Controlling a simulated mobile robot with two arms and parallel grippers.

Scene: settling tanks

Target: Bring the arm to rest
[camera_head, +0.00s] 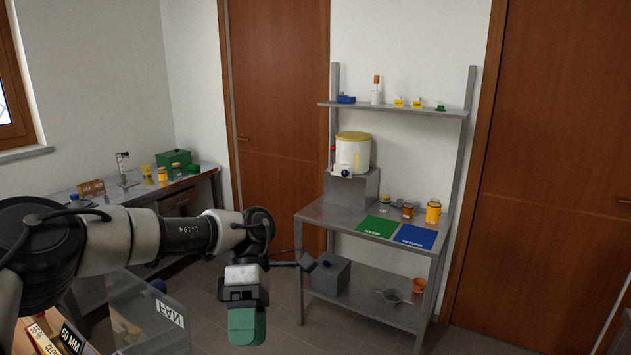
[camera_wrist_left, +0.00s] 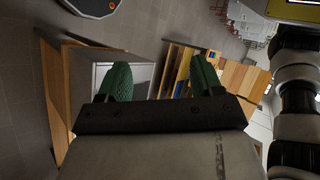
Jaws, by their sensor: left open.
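My left arm comes in from the left in the head view and bends down at the wrist. My left gripper (camera_head: 246,325) hangs pointing down, with green fingers, in front of the floor and left of the steel bench. In the left wrist view my left gripper (camera_wrist_left: 161,78) shows its two green fingers spread wide apart. Nothing is between them, and they touch nothing that I can see. My right gripper is in neither view.
A steel bench (camera_head: 336,216) with a green mat (camera_head: 377,227), a blue mat (camera_head: 415,236) and several jars stands to the right. A clear panel marked FAN (camera_head: 168,312) is close left of the gripper. A side counter (camera_head: 203,172) stands at the back left.

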